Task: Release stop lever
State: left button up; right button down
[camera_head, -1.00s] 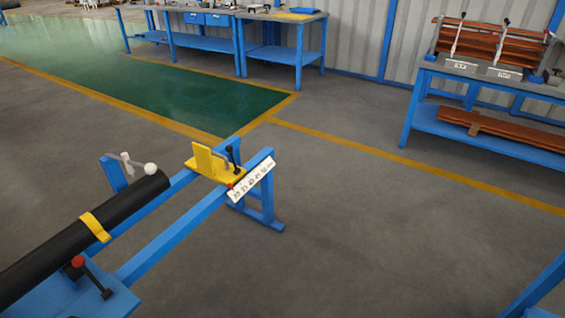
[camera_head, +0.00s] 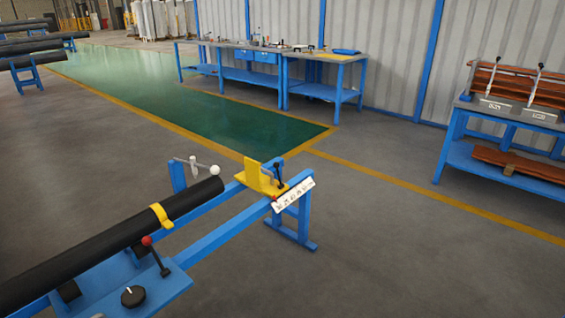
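A yellow stop (camera_head: 262,180) with an upright plate sits across the far end of the blue rail frame (camera_head: 222,236). A short lever with a black knob (camera_head: 279,172) stands up on the stop, beside a white scale plate (camera_head: 293,195) with markings too small to read. A black pipe (camera_head: 100,245) lies along the frame under a yellow strap (camera_head: 161,215); its near end leaves the picture. A lever with a red knob (camera_head: 147,241) stands tilted on the near blue plate. A white-knobbed lever (camera_head: 214,170) is behind the pipe's far end. Neither gripper shows.
A black dial (camera_head: 133,297) is on the near plate. Blue workbenches (camera_head: 340,95) stand by the back wall. A blue rack (camera_head: 455,155) with copper-coloured pieces and two levers is at right. More black pipes (camera_head: 30,60) lie far left. Grey floor right of the frame is clear.

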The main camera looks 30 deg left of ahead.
aim_at(277, 165)
jog(key=z, duration=0.2)
jog(key=i, duration=1.75)
jog(key=u, duration=0.5)
jog(key=i, duration=1.5)
jog(key=u, duration=1.8)
jog(key=i, duration=0.65)
jog(key=u, duration=0.55)
